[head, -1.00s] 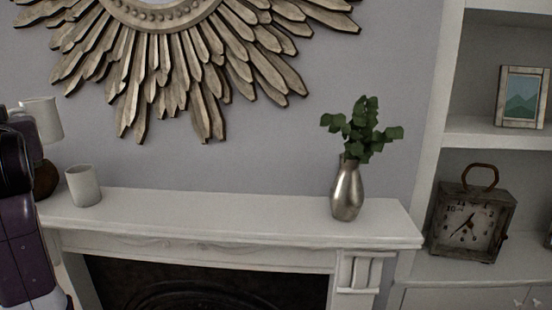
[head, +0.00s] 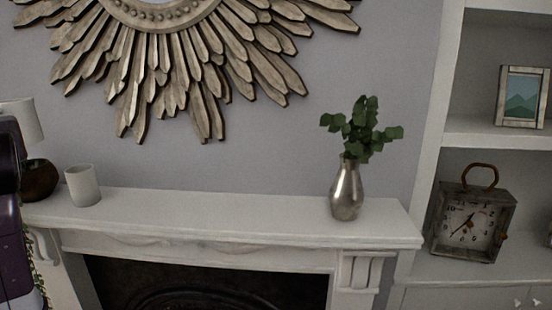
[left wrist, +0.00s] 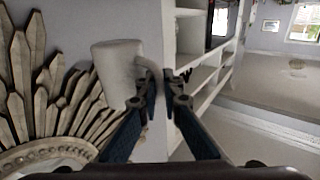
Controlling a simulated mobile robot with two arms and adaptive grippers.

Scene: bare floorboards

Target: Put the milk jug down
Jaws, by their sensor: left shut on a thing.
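The milk jug (head: 20,120) is white and shows at the left edge of the head view, partly cut off. It is held in the air above the left end of the mantel (head: 235,215). In the left wrist view the jug (left wrist: 118,72) sits at the left of the fingers, its handle between them. My left gripper (left wrist: 165,80) is shut on that handle. In the head view its fingers are hidden and only part of my arm shows. My right gripper is in neither view.
A brown round pot (head: 40,181) and a white cup (head: 83,187) stand at the mantel's left end. A metal vase with leaves (head: 346,190) stands at the right end. The mantel between cup and vase is clear. A sunburst mirror (head: 200,60) hangs above.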

